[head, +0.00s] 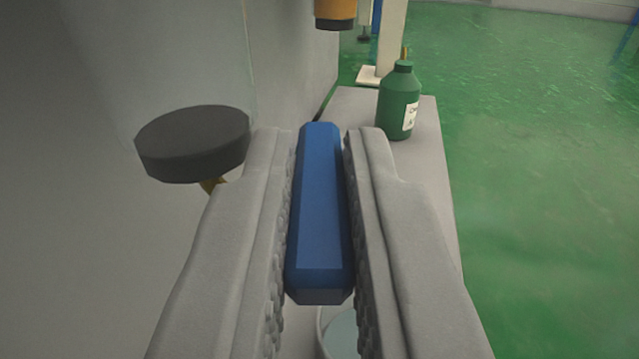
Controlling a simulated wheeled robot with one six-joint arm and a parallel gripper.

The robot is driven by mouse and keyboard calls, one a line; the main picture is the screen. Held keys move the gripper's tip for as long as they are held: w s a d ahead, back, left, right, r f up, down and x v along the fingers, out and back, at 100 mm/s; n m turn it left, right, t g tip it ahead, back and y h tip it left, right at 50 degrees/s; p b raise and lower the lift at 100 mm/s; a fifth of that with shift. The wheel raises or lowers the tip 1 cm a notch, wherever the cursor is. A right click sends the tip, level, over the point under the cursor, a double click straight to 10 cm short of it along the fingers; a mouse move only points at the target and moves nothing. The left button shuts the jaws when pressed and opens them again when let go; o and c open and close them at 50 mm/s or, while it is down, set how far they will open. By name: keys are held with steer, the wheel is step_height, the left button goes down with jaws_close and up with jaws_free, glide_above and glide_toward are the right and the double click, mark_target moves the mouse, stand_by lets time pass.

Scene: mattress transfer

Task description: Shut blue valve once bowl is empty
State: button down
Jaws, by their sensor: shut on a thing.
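The blue valve (321,215) shows as a long blue bar handle in the middle of the head view. It points away from me, lengthwise between my fingers. My gripper (320,145) is shut on the blue valve, with one grey padded finger along each side of it. A light-coloured round bowl (343,335) shows in part at the bottom, below the blue handle. My right finger and the handle hide much of it, and I cannot tell whether it is empty.
A green bottle (399,100) with a white label stands on a grey bench (425,180). A dark round knob (193,143) sits left of my gripper beside a large grey wall. An orange fitting (335,12) hangs at the top. Open green floor (540,180) lies right.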

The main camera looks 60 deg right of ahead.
steer(key=shift+w+a+m+g+h, duration=0.1)
steer(key=shift+w+m+g+h, duration=0.05)
steer(key=shift+m+g+h, duration=0.55)
steer(key=shift+g, duration=0.4)
steer(key=c, duration=1.4)
jaws_free()
steer(key=shift+w, duration=0.1)
steer(key=shift+c, duration=0.2)
steer(key=shift+t, duration=0.3)
